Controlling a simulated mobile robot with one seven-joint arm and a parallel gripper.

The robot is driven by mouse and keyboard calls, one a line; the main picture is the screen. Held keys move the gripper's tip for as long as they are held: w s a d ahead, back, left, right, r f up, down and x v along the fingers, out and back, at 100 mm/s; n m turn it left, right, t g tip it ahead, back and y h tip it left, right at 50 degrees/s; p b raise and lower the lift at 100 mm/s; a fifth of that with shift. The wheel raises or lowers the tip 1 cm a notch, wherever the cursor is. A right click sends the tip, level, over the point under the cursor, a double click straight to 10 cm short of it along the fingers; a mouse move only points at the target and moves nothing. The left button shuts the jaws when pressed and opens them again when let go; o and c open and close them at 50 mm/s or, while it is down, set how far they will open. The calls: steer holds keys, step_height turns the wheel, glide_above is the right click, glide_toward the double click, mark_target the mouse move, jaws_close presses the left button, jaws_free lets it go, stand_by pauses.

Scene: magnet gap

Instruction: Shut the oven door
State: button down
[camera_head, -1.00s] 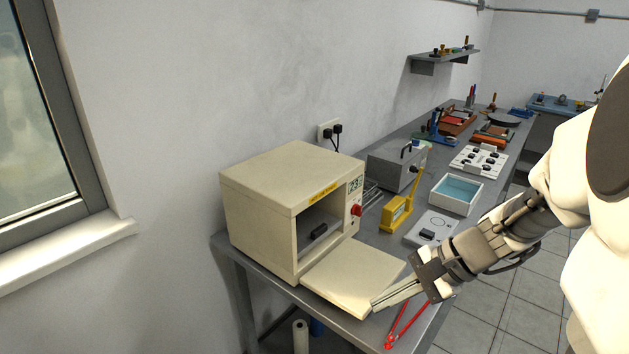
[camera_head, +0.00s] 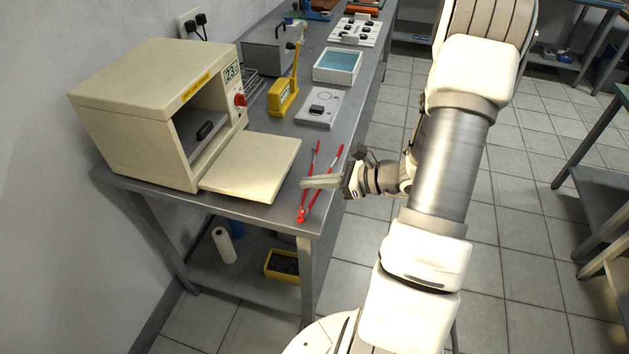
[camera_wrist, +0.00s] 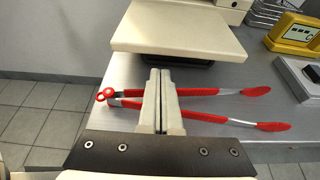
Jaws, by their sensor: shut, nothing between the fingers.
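The cream oven (camera_head: 150,110) stands at the left end of the bench. Its door (camera_head: 252,166) is folded down flat, hinged along the bottom of the opening, and a dark block (camera_head: 205,130) lies inside. In the wrist view the door (camera_wrist: 178,28) is ahead of the fingers, its front edge facing me. My gripper (camera_head: 306,183) is shut and empty, to the right of the door and apart from it. In the wrist view my gripper (camera_wrist: 159,76) is above the red tongs, hiding part of them.
Red-handled tongs (camera_head: 309,205) lie on the bench (camera_head: 262,212) near its front corner. Open floor lies to the right of the bench.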

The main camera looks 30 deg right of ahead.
mark_target(289, 193)
steer(key=x, duration=0.6)
steer(key=shift+w+a, duration=0.2)
steer(key=shift+a, duration=0.05)
